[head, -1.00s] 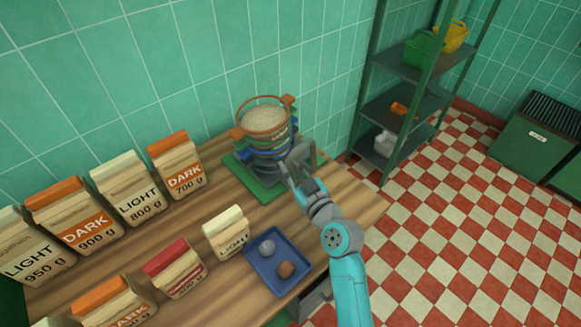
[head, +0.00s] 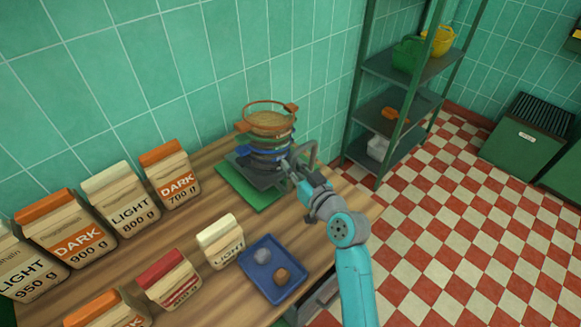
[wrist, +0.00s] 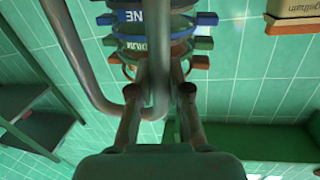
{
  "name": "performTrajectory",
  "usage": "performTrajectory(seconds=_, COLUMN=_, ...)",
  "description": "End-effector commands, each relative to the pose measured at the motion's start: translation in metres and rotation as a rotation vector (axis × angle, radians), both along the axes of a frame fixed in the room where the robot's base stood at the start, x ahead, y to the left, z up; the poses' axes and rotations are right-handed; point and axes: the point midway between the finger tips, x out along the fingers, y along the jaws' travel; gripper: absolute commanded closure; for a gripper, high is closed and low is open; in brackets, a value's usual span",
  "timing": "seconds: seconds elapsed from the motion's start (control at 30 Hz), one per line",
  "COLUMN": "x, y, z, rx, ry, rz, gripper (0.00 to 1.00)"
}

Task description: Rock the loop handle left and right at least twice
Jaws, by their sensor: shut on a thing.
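The grey metal loop handle (head: 312,155) stands at the right side of a stack of round sieves (head: 268,135). The stack has an orange-brown top ring with grainy beige material in it. It sits on a dark plate over a green base (head: 243,188). My gripper (head: 291,170) is at the loop beside the stack. In the wrist view, the loop handle (wrist: 86,62) runs large through the picture and its bar passes between the fingers of my gripper (wrist: 169,72). The gripper is shut on it. The sieve rings (wrist: 150,35) show beyond the fingers.
Several labelled paper bags (head: 120,200) stand on the wooden table (head: 205,208) to the left. A green shelf rack (head: 385,95) stands to the right. The checkered floor (head: 440,215) is open.

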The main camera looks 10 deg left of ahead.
Motion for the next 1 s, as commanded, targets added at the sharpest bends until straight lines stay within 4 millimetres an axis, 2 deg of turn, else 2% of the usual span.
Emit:
performTrajectory(seconds=0.07, x=0.0, y=0.0, z=0.0, rx=-0.001, ry=0.0, rz=0.0, gripper=1.0)
performTrajectory(seconds=0.1, x=0.0, y=0.0, z=0.0, rx=-0.001, ry=-0.001, rz=0.0, gripper=0.78)
performTrajectory(seconds=0.2, x=0.0, y=0.0, z=0.0, rx=-0.001, ry=-0.001, rz=0.0, gripper=0.57)
performTrajectory(seconds=0.47, x=0.0, y=0.0, z=0.0, rx=-0.002, ry=-0.001, rz=0.0, gripper=0.57)
performTrajectory(seconds=0.63, x=-0.007, y=-0.007, z=0.0, rx=-0.002, ry=-0.001, rz=-0.001, gripper=0.57)
performTrajectory(seconds=1.0, x=-0.059, y=-0.052, z=0.003, rx=-0.002, ry=0.0, rz=-0.003, gripper=0.57)
